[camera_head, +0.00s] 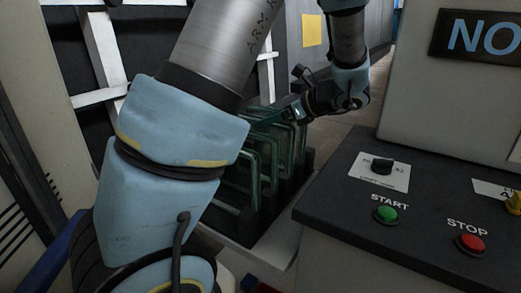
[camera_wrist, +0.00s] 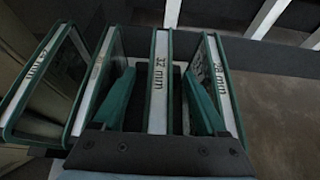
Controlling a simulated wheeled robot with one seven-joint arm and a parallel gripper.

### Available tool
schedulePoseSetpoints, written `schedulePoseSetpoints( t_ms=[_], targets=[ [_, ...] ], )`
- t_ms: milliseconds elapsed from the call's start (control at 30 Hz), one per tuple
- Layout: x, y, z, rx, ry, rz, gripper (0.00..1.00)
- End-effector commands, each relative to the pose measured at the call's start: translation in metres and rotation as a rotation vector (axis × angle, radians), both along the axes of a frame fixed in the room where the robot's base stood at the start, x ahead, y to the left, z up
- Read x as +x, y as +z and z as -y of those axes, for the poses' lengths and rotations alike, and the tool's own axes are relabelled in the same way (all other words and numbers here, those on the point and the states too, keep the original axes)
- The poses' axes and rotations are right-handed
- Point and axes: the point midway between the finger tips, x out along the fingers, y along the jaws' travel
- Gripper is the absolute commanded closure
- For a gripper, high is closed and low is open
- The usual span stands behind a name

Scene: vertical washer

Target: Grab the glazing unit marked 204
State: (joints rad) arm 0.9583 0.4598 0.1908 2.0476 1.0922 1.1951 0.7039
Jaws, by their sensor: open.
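Several glazing units (camera_head: 256,165), dark glass with green edges, stand upright in a row in a rack. My arm hides part of them in the head view. In the wrist view, my gripper (camera_wrist: 158,76) is open, with one teal finger on each side of a middle unit (camera_wrist: 158,55) whose pale edge reads "32 mm". I cannot tell whether the fingers touch it. Another unit (camera_wrist: 221,84) is right of the right finger, and others (camera_wrist: 95,80) are left of the left finger. Their edges also carry mm labels. No mark 204 is readable. In the head view, my gripper (camera_head: 281,115) is over the units.
A dark control panel (camera_head: 420,235) with a green START button (camera_head: 385,214) and a red STOP button (camera_head: 470,244) stands right of the rack. A white-framed structure (camera_head: 100,50) is behind at the left. Open floor (camera_head: 335,135) shows beyond the rack.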

Motion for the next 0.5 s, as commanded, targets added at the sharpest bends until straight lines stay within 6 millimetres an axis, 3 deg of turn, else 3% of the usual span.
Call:
schedulePoseSetpoints(
  t_ms=[367,500],
  targets=[
    [0.0086,-0.0081,-0.0111,-0.001,-0.001,0.0,0.25],
    [0.0085,-0.008,-0.0108,-0.001,-0.001,0.0,0.39]
  ],
)
